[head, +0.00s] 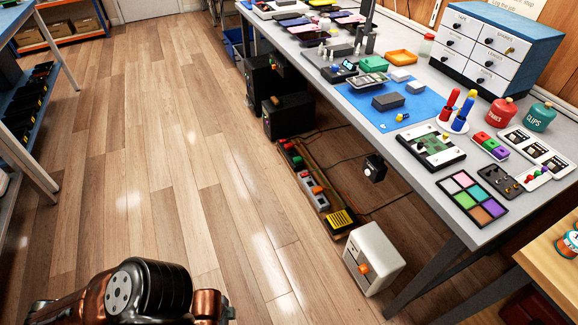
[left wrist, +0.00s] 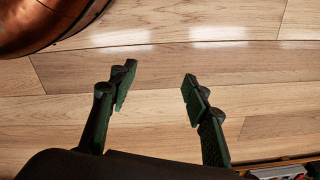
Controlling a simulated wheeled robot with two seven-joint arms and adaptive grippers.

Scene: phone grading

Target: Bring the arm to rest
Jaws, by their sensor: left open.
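My left gripper (left wrist: 158,88) shows in the left wrist view with its two green fingers spread apart. Nothing is between them, and bare wood floor lies beyond. In the head view, a dark and copper-coloured part of my own arm shows at the bottom left, low over the floor; the gripper's fingers are not visible there. My right gripper is in neither view. The workbench (head: 408,158) stands to the right, with a blue mat (head: 418,118) and phone parts on it, apart from the arm.
The wood floor (head: 130,150) is clear across the middle. A power strip (head: 315,192), a white cabinet (head: 375,258) and black boxes (head: 287,117) stand under the workbench. A blue shelf (head: 28,110) stands at the left edge, and a wooden table (head: 556,252) at the right.

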